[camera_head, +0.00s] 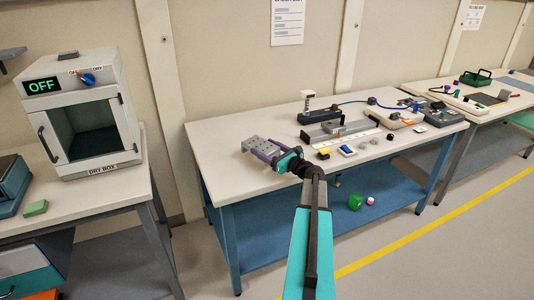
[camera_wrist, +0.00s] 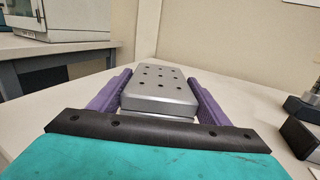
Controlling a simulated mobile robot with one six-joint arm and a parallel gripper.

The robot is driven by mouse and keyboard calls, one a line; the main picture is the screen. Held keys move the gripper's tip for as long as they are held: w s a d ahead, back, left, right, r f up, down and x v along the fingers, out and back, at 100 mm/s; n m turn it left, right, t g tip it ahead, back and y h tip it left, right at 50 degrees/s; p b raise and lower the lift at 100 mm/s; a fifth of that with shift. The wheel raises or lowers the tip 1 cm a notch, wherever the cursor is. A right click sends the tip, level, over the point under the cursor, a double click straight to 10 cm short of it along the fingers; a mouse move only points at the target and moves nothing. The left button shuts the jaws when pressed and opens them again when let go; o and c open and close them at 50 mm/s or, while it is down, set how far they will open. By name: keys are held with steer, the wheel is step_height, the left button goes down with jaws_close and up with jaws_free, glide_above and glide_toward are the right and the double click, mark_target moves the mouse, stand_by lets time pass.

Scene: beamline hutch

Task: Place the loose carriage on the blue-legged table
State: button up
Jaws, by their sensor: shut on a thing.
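The loose carriage is a silver metal block with several dark holes in its top (camera_wrist: 160,88), and it also shows in the head view (camera_head: 256,144). My gripper (camera_wrist: 160,78) is shut on it, with one purple finger along each side. The carriage is level over the left part of the blue-legged table (camera_head: 215,142). I cannot tell whether its underside touches the white top or is slightly above it. The gripper's end also shows in the head view (camera_head: 267,149), reaching in from the front right.
The tabletop's left end is clear. A rail assembly (camera_head: 335,131), a blue-and-white item (camera_head: 348,150) and other small parts crowd the middle and right. A dry box (camera_head: 85,110) reading OFF stands on the left bench. A green cylinder (camera_head: 355,202) sits below, on the blue lower shelf.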

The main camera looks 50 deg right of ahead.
steer(key=shift+d+f, duration=0.1)
steer(key=shift+f, duration=1.15)
steer(key=shift+f, duration=0.15)
steer(key=o, duration=1.6)
steer(key=shift+s, duration=0.15)
steer(key=s+b, duration=0.1)
steer(key=s, duration=1)
steer(key=shift+s+f+b, duration=0.1)
steer(key=shift+s+b, duration=0.3)
